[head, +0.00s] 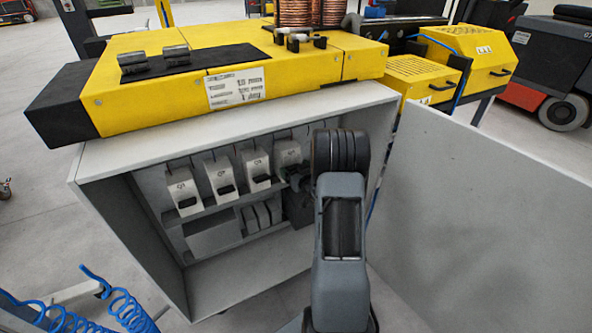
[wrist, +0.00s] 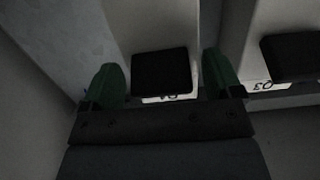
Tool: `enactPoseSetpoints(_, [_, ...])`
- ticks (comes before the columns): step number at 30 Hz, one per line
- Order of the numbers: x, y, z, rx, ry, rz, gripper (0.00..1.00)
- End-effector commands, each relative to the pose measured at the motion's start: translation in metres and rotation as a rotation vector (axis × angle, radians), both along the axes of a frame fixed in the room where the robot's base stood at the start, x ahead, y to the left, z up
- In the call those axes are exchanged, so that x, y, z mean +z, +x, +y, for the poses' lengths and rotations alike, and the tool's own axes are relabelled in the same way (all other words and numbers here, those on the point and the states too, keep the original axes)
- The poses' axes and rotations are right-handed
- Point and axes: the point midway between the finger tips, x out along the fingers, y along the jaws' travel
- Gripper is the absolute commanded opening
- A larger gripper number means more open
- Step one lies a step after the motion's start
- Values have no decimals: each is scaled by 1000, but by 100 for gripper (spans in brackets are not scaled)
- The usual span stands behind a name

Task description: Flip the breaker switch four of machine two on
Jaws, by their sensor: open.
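A row of white breakers with black levers is inside the open grey cabinet (head: 130,240) in the head view. Breaker Q1 (head: 180,186), breaker Q2 (head: 220,172) and breaker Q3 (head: 256,163) run left to right. The rightmost breaker (head: 287,152) is partly covered by my gripper (head: 297,200). In the wrist view, my gripper (wrist: 163,82) is open. Its green fingertips stand on either side of that breaker's black lever (wrist: 161,72); I cannot tell whether they touch it. The label below the lever is mostly hidden. The Q3 lever (wrist: 290,56) is at the right, upside down.
The open cabinet door (head: 480,210) stands on the right, close to my arm. A yellow machine (head: 160,95) with copper coils (head: 295,12) sits on top of the cabinet. The cabinet's side wall is close beside the left fingertip in the wrist view.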

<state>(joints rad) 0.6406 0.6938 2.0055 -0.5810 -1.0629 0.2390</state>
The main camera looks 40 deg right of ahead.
Motion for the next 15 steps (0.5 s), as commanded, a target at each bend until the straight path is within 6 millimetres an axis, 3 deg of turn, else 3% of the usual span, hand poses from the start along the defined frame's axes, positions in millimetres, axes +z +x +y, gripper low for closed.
enactPoseSetpoints(7, [3,-16,1,-1,0,0,85])
enactPoseSetpoints(15, [9,-70,8,-4,-1,0,85])
